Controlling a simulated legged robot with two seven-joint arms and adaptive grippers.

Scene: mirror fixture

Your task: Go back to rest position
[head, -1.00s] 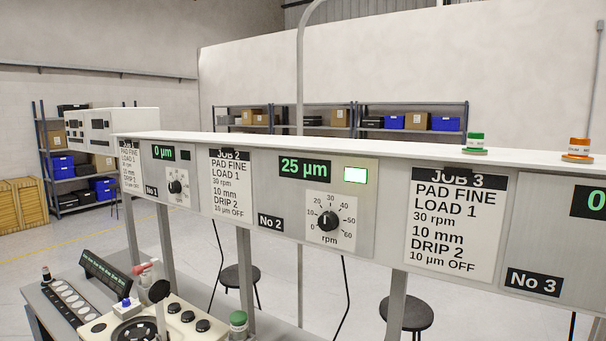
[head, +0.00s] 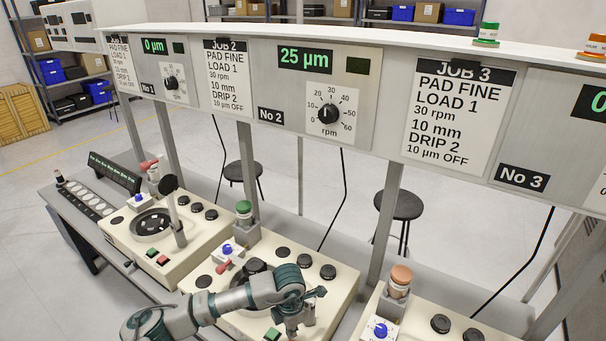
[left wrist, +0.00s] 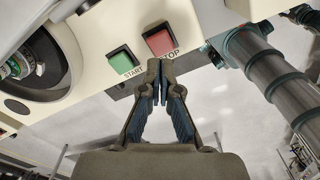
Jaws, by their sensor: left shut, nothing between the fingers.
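My left arm comes in from the bottom left in the head view and bends over the cream No 2 machine (head: 343,285). My left gripper (head: 293,331) points down at the machine's front, partly cut off by the frame edge. In the left wrist view the two dark fingers (left wrist: 160,82) are shut and empty. Their tips are just below the red STOP button (left wrist: 160,40), with the green START button (left wrist: 123,60) to the left. I cannot tell whether they touch the panel. My right gripper is not seen in the head view.
A long sign panel (head: 385,110) on posts stands behind the machines; its No 2 display (head: 303,58) reads 25 µm. The No 1 machine (head: 185,255) is to the left, another machine (head: 455,325) to the right. Stools (head: 400,205) stand behind on open floor.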

